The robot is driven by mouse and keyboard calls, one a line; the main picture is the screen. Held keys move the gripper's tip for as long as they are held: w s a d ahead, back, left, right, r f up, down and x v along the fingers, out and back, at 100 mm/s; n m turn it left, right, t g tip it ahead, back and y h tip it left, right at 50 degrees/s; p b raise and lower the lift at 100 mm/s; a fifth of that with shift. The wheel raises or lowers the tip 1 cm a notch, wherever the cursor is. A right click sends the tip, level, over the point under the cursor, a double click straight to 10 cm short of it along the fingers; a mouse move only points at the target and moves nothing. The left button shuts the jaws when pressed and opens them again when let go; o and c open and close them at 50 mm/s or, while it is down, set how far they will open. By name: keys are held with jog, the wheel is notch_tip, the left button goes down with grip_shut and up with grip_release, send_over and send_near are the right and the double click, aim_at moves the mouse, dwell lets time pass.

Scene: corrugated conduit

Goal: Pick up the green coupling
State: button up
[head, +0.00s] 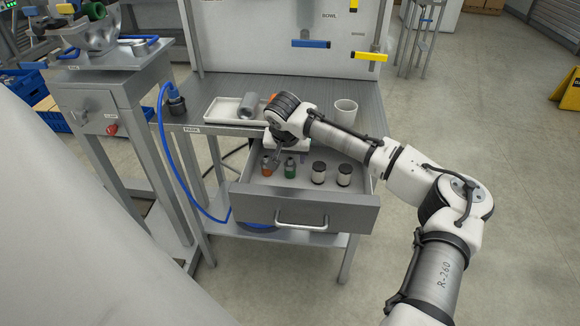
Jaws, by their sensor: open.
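The green coupling (290,168) stands in the open drawer (303,212), small in the head view. An orange piece (267,166) stands just left of it. My gripper (275,158) reaches down into the drawer, with its jaws open, close to the orange piece and the green coupling. I cannot tell whether the fingers touch either one. My wrist hides the back part of the drawer.
On the tabletop are a white tray (222,110) with a grey cylinder (249,106) and a pale cup (345,113). A blue hose (172,160) hangs at the left.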

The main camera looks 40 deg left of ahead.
jog(key=shift+p+x, duration=0.95)
jog(key=shift+x, duration=2.55)
jog(key=shift+s, duration=0.1)
jog(key=shift+c, duration=0.2)
jog(key=c, duration=1)
jog(key=shift+c, duration=0.2)
jog(key=shift+r, duration=0.15)
notch_tip(320, 180, up, 19)
jog(key=b, duration=0.3)
notch_tip(320, 180, up, 6)
jog(key=p, duration=0.4)
send_over(290, 164)
jog(key=shift+a, duration=0.15)
